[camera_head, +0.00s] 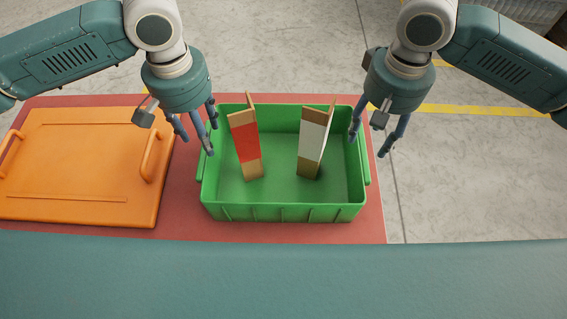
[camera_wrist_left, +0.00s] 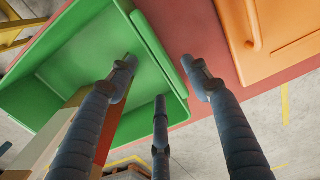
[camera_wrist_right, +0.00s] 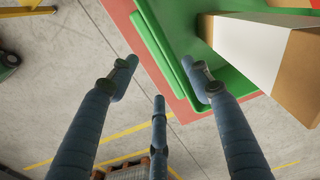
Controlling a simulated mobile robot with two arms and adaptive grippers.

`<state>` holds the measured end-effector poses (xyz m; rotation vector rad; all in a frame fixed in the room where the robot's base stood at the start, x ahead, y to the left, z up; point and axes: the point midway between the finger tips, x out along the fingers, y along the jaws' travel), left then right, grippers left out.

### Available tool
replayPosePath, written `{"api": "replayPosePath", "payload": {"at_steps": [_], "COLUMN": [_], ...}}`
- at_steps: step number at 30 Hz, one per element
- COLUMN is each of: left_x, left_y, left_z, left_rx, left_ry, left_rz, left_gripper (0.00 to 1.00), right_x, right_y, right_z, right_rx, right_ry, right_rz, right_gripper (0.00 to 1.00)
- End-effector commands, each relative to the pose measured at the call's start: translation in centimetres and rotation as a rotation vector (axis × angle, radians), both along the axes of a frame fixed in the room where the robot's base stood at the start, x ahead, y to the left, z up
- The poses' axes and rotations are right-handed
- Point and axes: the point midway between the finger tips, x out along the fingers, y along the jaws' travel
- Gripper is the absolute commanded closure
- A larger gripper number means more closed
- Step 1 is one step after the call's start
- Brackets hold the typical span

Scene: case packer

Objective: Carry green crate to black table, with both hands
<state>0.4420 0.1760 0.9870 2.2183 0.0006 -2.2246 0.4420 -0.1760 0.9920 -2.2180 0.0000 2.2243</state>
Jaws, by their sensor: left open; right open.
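The green crate (camera_head: 283,212) stands on a red table top (camera_head: 184,190), with two upright boxes inside: one red and cardboard-brown (camera_head: 246,145), one white and brown (camera_head: 312,142). My left gripper (camera_head: 196,146) is open above the crate's left wall; in the left wrist view the crate (camera_wrist_left: 70,62) wall lies between its fingers. My right gripper (camera_head: 371,148) is open above the crate's right wall; in the right wrist view the crate (camera_wrist_right: 168,45) edge is near its right-hand finger. I cannot tell whether either gripper touches the crate. No black table is seen.
An orange lid-like panel with handles (camera_head: 80,165) lies on the red top left of the crate, close to my left gripper. Grey floor with yellow lines (camera_head: 470,180) is open to the right. A teal surface crosses the bottom of the head view.

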Motion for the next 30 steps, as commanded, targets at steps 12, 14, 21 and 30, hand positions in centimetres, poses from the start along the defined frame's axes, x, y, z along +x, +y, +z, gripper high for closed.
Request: {"api": "replayPosePath", "payload": {"at_steps": [12, 14, 21, 30], "left_x": [0.0, 0.0, 0.0, 0.0], "left_y": [0.0, 0.0, 0.0, 0.0], "left_z": [-6.0, -6.4, -6.6, -6.6], "left_rx": [0.000, 0.000, 0.000, 0.000], "left_ry": [0.000, 0.000, -0.001, -0.001], "left_rz": [0.001, 0.001, 0.001, 0.001], "left_gripper": [0.51, 0.51, 0.51, 0.91], "right_x": [0.0, 0.0, 0.0, 0.0], "right_y": [0.0, 0.0, 0.0, 0.0], "right_z": [-6.0, -6.3, -6.6, -6.6], "right_rx": [-0.001, -0.001, 0.000, 0.000], "right_ry": [0.000, 0.000, -0.001, -0.001], "right_rz": [-0.001, 0.000, 0.000, 0.000], "right_gripper": [0.51, 0.51, 0.51, 0.91]}}
